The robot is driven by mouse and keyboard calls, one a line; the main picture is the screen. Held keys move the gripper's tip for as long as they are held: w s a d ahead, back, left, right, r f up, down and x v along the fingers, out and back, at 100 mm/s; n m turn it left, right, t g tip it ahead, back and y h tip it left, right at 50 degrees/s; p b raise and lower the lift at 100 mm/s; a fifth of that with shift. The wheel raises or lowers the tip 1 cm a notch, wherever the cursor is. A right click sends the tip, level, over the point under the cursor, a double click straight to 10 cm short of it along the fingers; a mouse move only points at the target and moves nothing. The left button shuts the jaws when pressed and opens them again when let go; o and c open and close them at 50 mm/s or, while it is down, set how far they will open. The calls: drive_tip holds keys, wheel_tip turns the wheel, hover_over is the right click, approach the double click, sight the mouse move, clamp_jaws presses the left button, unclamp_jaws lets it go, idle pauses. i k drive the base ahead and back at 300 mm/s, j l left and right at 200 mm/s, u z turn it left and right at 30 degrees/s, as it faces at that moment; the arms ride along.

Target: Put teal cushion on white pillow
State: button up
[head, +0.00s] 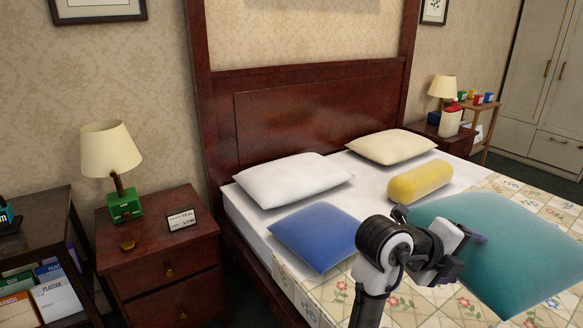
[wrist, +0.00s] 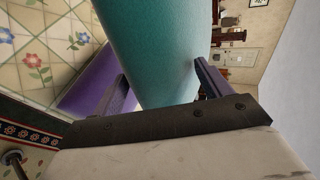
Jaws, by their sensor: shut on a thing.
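The teal cushion (head: 500,245) is large and held in the air over the right part of the bed in the head view. My gripper (head: 465,238) is shut on its near left edge. In the wrist view the teal cushion (wrist: 155,45) passes between the two fingers of my gripper (wrist: 162,72). The white pillow (head: 293,180) lies flat at the head of the bed, left of the gripper and apart from the cushion. Its top is bare. The cushion hides part of the quilt below it.
A blue cushion (head: 314,236) lies in front of the white pillow. A yellow bolster (head: 419,183) and a cream pillow (head: 390,147) lie to the right. The dark headboard (head: 310,110) stands behind. A nightstand (head: 158,240) with a lamp (head: 112,160) stands left of the bed.

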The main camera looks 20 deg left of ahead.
sight(287, 172)
drive_tip(key=i+j+u, duration=0.15)
drive_tip(key=i+j, duration=0.5)
drive_tip(key=i+j+u, duration=0.2)
drive_tip(key=i+j, duration=0.45)
drive_tip(key=i+j+u, duration=0.15)
drive_tip(key=i+j, duration=0.4)
drive_tip(key=i, duration=0.2)
